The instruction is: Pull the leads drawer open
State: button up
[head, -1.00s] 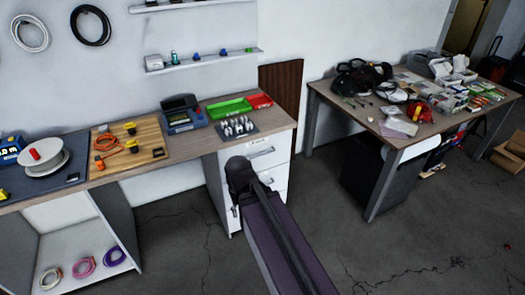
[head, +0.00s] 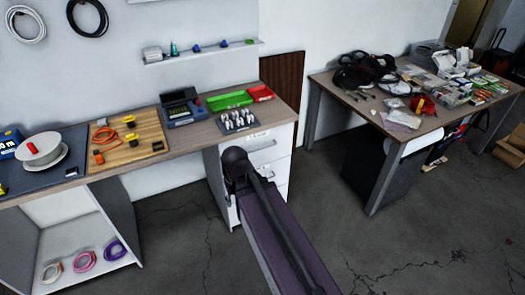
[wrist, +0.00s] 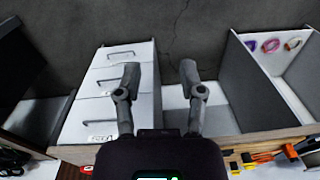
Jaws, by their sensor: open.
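The white drawer unit (head: 270,157) stands under the right end of the workbench, and its drawers look shut. The top drawer (wrist: 97,122) has a bar handle (wrist: 96,96) and a small label (wrist: 100,138) that is too small to read surely. The handle also shows in the head view (head: 263,143). The wrist view is upside down, with the top drawer lowest in the picture. My gripper (wrist: 160,75) is open and empty, its left finger overlapping the drawer fronts' right side, its right finger beyond them. In the head view my arm hides the gripper.
The workbench (head: 190,142) holds a green bin (head: 229,99), a red bin (head: 260,93), a meter and a wooden board. An open compartment with coiled cables (head: 85,261) is left. A cluttered table (head: 330,82) stands right. Floor between is clear.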

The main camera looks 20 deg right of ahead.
jog(key=w+d+f+m+t+y+b, duration=0.2)
jog(key=w+d+f+m+t+b, duration=0.3)
jog(key=w+b, duration=0.4)
jog(key=w+d+f+m+t+y+b, duration=0.2)
jog(key=w+f+t+b, duration=0.1)
jog(key=w+f+b, duration=0.5)
jog(key=w+d+f+m+t+h+b, duration=0.1)
jog(key=w+d+m+t+b, duration=0.2)
jog(key=d, duration=0.7)
jog(key=w+d+f+m+t+h+b, duration=0.2)
jog(key=w+d+m+t+b, duration=0.2)
jog(key=w+d+m+b, duration=0.3)
jog(key=d+b, duration=0.3)
jog(key=shift+d+f+h+b, duration=0.25)
jog(key=shift+d+h+b, duration=0.05)
jog(key=shift+w, duration=0.2)
jog(key=b+x, duration=0.1)
jog(key=x, duration=0.5)
jog(key=b+x, duration=0.1)
jog(key=x, duration=0.6)
jog(key=shift+w+r+b, duration=0.15)
jog(key=shift+w+b, duration=0.25)
grip_shut()
